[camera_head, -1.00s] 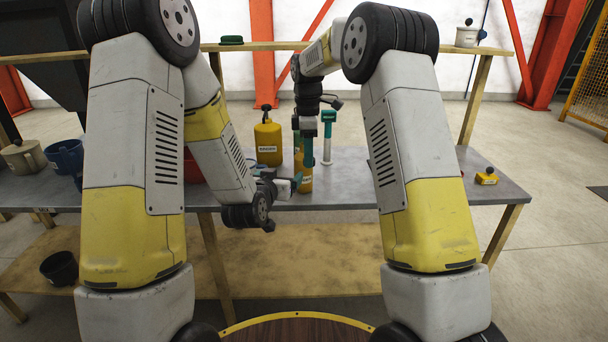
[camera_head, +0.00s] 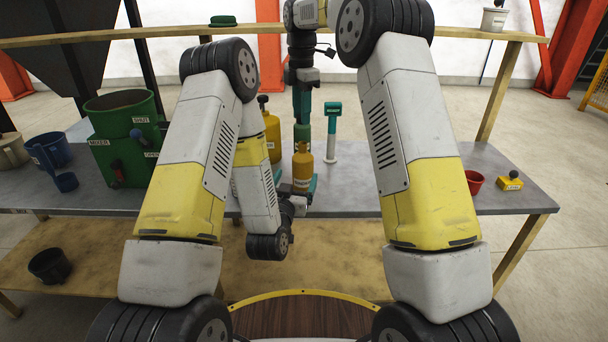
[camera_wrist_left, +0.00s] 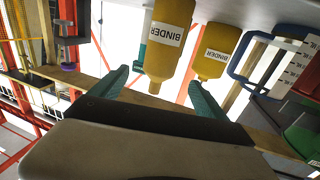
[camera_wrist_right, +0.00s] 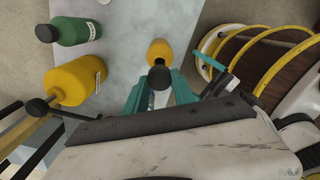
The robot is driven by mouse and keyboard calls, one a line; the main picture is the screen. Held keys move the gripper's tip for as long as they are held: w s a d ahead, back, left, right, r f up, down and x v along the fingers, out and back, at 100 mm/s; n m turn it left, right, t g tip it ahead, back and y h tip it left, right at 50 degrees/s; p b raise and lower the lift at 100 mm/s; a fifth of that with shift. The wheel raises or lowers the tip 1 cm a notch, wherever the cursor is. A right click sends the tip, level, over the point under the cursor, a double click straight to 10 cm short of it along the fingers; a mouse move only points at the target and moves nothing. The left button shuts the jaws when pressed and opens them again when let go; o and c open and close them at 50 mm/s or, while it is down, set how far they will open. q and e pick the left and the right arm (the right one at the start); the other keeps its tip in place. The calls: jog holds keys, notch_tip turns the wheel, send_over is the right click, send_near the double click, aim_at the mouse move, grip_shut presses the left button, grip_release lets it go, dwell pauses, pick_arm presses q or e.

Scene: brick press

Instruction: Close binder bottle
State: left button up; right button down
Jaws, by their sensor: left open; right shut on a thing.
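The yellow binder bottle (camera_head: 302,165) stands upright near the table's front edge, its neck bare. It shows below the fingers in the right wrist view (camera_wrist_right: 160,48) and upside down in the left wrist view (camera_wrist_left: 168,45). My left gripper (camera_head: 297,188) is open, its teal fingers on either side of the bottle; contact cannot be told. My right gripper (camera_head: 302,108) is raised above and beyond the bottle, fingers down. It is shut on a black cap (camera_wrist_right: 159,76), which is hard to make out in the head view.
A larger yellow binder bottle (camera_head: 271,135) with a black top and a green bottle (camera_head: 302,132) stand behind. A white-and-teal tool (camera_head: 332,130) stands to their right. The green mixer (camera_head: 120,150) is at left. A red cup (camera_head: 474,182) is at right.

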pick_arm(q)
jog(key=x, duration=1.2)
grip_shut()
pick_arm(e)
send_over(302, 143)
jog(key=shift+f, duration=2.5)
